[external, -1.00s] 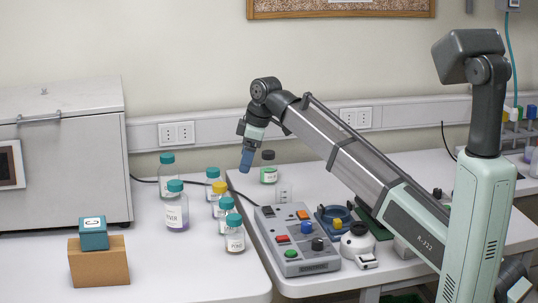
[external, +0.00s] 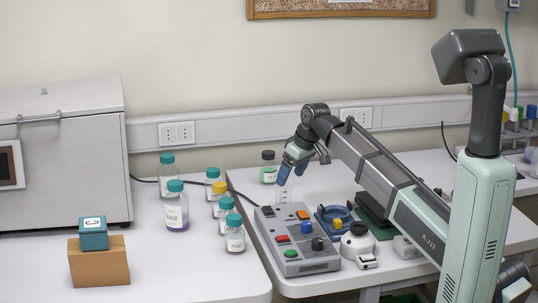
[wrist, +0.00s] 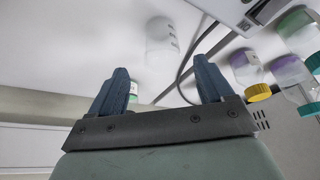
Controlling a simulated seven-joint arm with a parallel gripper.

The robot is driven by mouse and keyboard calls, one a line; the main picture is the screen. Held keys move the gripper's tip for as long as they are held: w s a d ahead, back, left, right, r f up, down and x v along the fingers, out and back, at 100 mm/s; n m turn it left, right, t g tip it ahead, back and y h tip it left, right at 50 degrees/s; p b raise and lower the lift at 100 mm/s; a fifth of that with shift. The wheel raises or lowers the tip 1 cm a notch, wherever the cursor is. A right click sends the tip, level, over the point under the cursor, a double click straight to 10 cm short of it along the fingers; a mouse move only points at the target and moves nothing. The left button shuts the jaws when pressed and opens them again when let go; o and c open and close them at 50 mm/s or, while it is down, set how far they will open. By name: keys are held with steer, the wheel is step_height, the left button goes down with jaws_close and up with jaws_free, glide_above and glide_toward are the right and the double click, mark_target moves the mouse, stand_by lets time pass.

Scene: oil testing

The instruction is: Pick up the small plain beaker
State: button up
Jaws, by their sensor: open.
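The small plain beaker (wrist: 161,42) is a pale, translucent vessel with faint markings, standing on the white bench. It lies just beyond the fingertips in the wrist view, roughly in line with the gap between them. In the external view the beaker (external: 283,191) shows faintly below the blue fingers, behind the control box. My gripper (wrist: 160,68) is open with nothing between its fingers. In the external view my gripper (external: 292,172) points down close above the beaker. I cannot tell the exact gap between them.
A grey control box (external: 296,238) stands in front of the beaker. A dark-capped bottle (external: 268,168) is behind it to the left. Several teal- and yellow-capped bottles (external: 234,232) stand farther left. A black cable (wrist: 190,68) runs beside the beaker in the wrist view.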

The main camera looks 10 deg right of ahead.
mark_target(283, 191)
steer(key=shift+x, duration=3.7)
steer(key=shift+s+a, duration=0.1)
steer(key=c, duration=1)
